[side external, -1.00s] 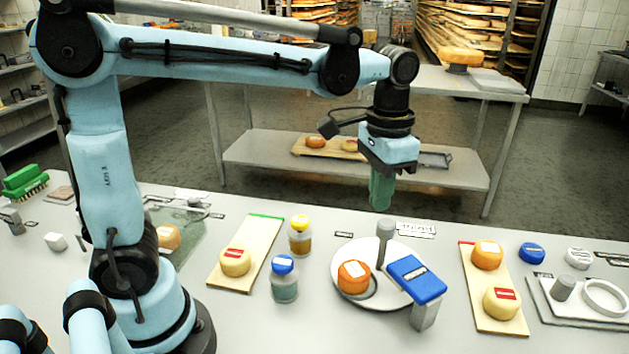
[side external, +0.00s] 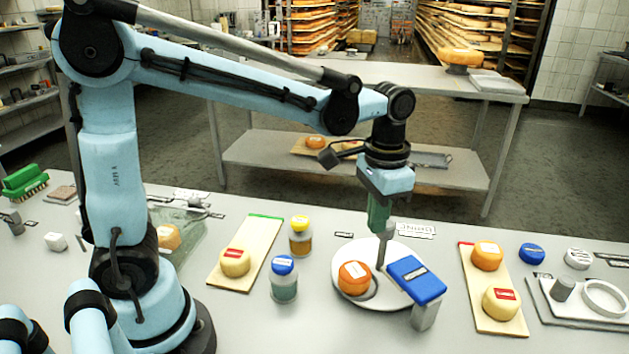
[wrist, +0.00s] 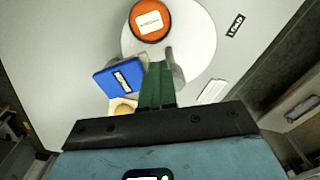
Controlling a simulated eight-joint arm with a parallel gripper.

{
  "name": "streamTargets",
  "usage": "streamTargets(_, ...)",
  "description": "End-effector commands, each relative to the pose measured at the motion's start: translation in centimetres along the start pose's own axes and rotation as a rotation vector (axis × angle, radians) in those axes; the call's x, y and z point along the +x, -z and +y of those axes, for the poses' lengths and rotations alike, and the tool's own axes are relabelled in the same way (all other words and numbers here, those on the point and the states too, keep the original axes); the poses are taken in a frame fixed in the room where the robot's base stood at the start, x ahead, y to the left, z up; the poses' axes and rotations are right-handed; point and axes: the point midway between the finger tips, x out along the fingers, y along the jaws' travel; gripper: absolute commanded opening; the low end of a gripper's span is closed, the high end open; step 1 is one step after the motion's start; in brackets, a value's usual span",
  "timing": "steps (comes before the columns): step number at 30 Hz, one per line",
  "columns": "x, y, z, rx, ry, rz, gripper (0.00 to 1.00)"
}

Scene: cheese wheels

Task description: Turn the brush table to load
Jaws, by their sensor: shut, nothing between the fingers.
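The brush table is a round white turntable (side external: 345,258) with a grey upright post (side external: 381,252) near its back edge. An orange cheese wheel with a white label (side external: 354,277) sits on its left part. A blue block with a label (side external: 416,280) on a grey stand covers its right front edge. My gripper (side external: 381,232) points down at the post, its green fingers shut and empty. In the wrist view the fingers (wrist: 157,85) are together, beside the grey post (wrist: 174,68). I cannot tell whether they touch it.
Left of the turntable stand a blue-capped jar (side external: 284,280), a yellow-capped jar (side external: 300,237) and a board (side external: 228,278) with a yellow cheese. To the right are a board (side external: 482,317) with two cheeses, a blue puck (side external: 532,253) and a tray with a ring (side external: 607,296).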

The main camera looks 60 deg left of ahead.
Motion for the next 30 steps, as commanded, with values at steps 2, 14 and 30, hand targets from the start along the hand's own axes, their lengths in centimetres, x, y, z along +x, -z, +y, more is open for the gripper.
streamTargets(2, 1.0, 0.1, 0.1, 0.002, -0.003, 0.014, 0.0)
streamTargets(14, 1.0, 0.2, -0.1, 0.002, -0.003, 0.014, 0.0)
streamTargets(30, 1.0, -0.1, -1.6, -0.008, 0.006, 0.013, 0.0)
